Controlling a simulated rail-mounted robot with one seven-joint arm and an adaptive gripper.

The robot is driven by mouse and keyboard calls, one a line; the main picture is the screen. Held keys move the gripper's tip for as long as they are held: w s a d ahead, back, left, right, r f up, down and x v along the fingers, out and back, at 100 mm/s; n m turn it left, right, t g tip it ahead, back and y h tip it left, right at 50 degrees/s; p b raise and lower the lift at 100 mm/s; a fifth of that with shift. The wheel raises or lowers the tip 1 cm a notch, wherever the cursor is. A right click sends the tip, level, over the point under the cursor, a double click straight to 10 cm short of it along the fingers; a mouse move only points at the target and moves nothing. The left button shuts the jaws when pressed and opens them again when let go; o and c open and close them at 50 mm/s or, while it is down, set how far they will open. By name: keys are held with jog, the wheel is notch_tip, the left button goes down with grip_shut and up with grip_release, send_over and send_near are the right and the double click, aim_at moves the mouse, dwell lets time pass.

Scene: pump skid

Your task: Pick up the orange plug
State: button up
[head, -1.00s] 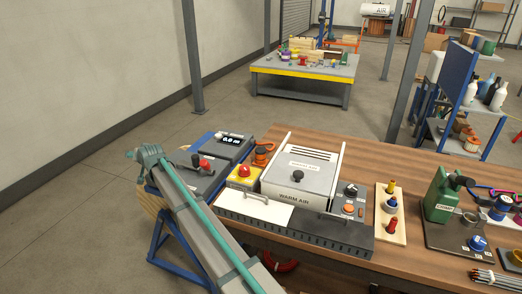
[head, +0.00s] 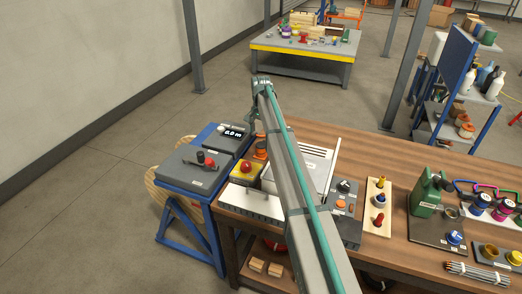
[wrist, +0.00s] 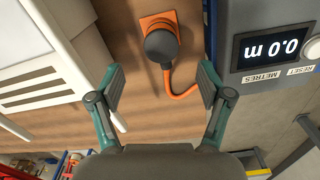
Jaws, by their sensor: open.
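The orange plug (wrist: 160,46) shows in the wrist view as a round dark-grey body on a square orange base, with an orange cable curling off to its lower right. In the head view the orange plug (head: 260,149) is partly hidden behind my arm, at the back left of the bench. My gripper (wrist: 161,78) is open and empty. Its two teal-and-grey fingers stand to the left and right of the plug in the wrist view, apart from it. In the head view only part of my gripper shows, hanging from the arm's end above the plug.
A dark meter box (wrist: 268,75) reading 0.0 m stands close to my right finger in the wrist view. The white warm air unit (wrist: 40,60) is close on the left. A yellow box with a red button (head: 246,167) sits in front of the plug in the head view.

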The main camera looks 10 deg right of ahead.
aim_at(260, 144)
jog(key=shift+a+f+p, duration=0.1)
jog(key=shift+f+p, duration=1.5)
jog(key=shift+f, duration=2.75)
jog(key=c, duration=1.4)
jog(key=shift+o, duration=0.2)
jog(key=shift+r, duration=0.15)
notch_tip(260, 144, up, 10)
jog(key=b, duration=0.3)
